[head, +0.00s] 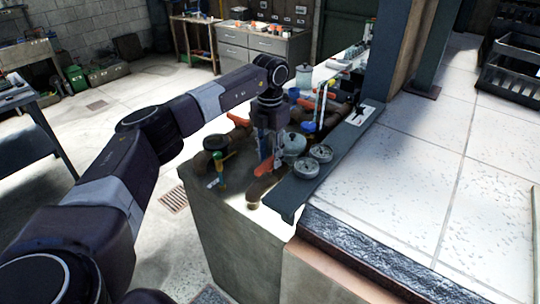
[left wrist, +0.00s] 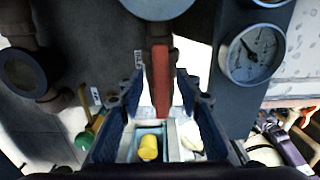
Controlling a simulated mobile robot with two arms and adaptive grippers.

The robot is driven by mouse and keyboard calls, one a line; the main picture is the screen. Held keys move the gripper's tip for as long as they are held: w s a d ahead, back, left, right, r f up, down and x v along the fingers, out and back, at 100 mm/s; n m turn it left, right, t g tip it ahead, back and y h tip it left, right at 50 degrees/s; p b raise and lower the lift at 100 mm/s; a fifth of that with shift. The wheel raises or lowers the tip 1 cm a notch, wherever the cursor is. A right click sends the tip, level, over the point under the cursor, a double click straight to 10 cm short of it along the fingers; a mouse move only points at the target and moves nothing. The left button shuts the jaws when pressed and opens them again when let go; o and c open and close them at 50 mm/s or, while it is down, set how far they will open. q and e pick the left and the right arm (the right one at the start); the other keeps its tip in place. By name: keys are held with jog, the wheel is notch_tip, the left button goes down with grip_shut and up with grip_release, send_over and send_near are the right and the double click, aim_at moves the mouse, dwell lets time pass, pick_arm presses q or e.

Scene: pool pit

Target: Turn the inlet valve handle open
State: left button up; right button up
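A red lever handle (left wrist: 161,82) shows upright in the middle of the left wrist view, on pipework. In the head view a red handle (head: 265,168) shows just below my left gripper (head: 266,150). In the left wrist view the two fingers of my left gripper (left wrist: 161,90) stand apart, one on each side of the red handle, with gaps beside it. I see no clear contact. Which one is the inlet valve is not marked legibly. My right gripper is not in view.
Round gauges (head: 306,168) stand beside the pipes on a dark metal plate (head: 292,192); one gauge (left wrist: 252,53) is close right of the left gripper. A small green and yellow valve (head: 217,160) is at left. A tiled ledge (head: 420,180) lies to the right.

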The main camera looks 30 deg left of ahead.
aim_at(270, 159)
pick_arm(q)
jog(key=shift+r, duration=0.2)
notch_tip(270, 159, up, 12)
jog(key=shift+f, duration=0.15)
jog(key=shift+f, duration=0.15)
dwell(0.6)
